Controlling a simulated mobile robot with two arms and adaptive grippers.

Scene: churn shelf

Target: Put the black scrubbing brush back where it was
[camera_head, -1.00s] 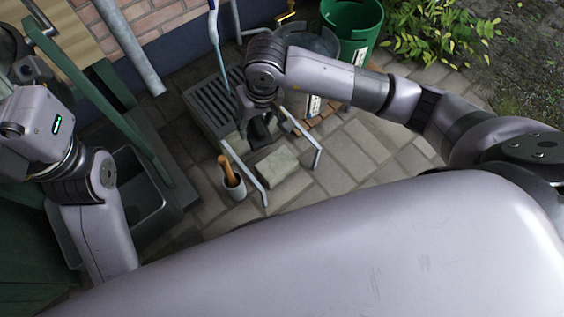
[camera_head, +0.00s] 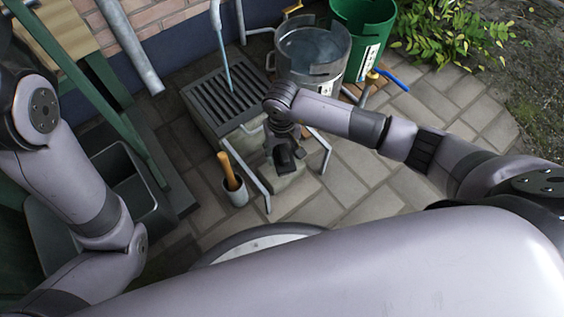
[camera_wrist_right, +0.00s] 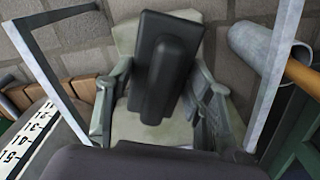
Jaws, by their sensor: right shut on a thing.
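The black scrubbing brush (camera_wrist_right: 160,70) is between the fingers of my right gripper (camera_wrist_right: 160,95) in the right wrist view, its ridged side facing the camera. My right gripper (camera_head: 284,146) is shut on it, and in the head view the dark brush (camera_head: 285,160) hangs below the wrist. It is in front of the slatted grey stand, between the stand's front legs, above a pale block (camera_head: 292,188) on the paving. I cannot tell whether the brush touches the block. My left arm is at the left edge; its gripper is out of view.
The slatted stand (camera_head: 215,105) has metal legs either side of my right gripper. A grey cup (camera_head: 236,195) with a wooden handle is to its left. A clear tub (camera_head: 312,55) and green bucket (camera_head: 362,25) are behind. A dark sink (camera_head: 125,190) is left. Paving at right is open.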

